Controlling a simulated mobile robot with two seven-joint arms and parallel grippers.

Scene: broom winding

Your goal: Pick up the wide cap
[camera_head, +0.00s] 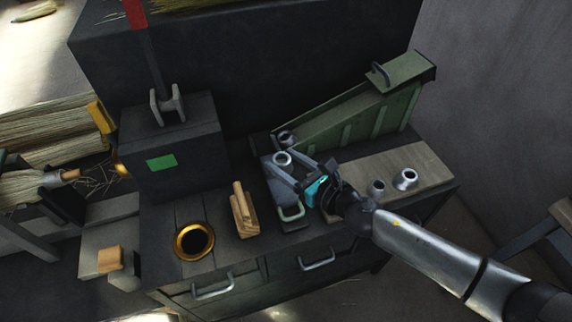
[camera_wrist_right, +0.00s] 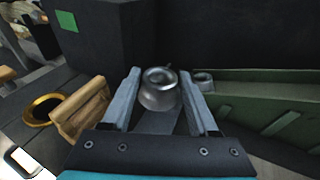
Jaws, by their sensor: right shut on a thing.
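A metal cap with a flared lower rim and a round hole in its top (camera_head: 283,158) sits between the fingertips of my right gripper (camera_head: 287,166). In the right wrist view the cap (camera_wrist_right: 160,90) is upright between the two grey fingers, which are shut on it. Whether it touches the surface below is hard to tell. Two other metal caps, one narrower (camera_head: 377,187) and one flared (camera_head: 405,179), stand on a wooden board (camera_head: 432,172) to the right of the gripper. My left gripper is not in view.
A green sloped chute (camera_head: 360,115) stands behind the gripper, with another small metal cap (camera_head: 286,138) at its low end. Wooden blocks (camera_head: 243,214) and a brass-rimmed hole (camera_head: 194,241) lie to the left. A dark machine block (camera_head: 172,150) stands at the back left.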

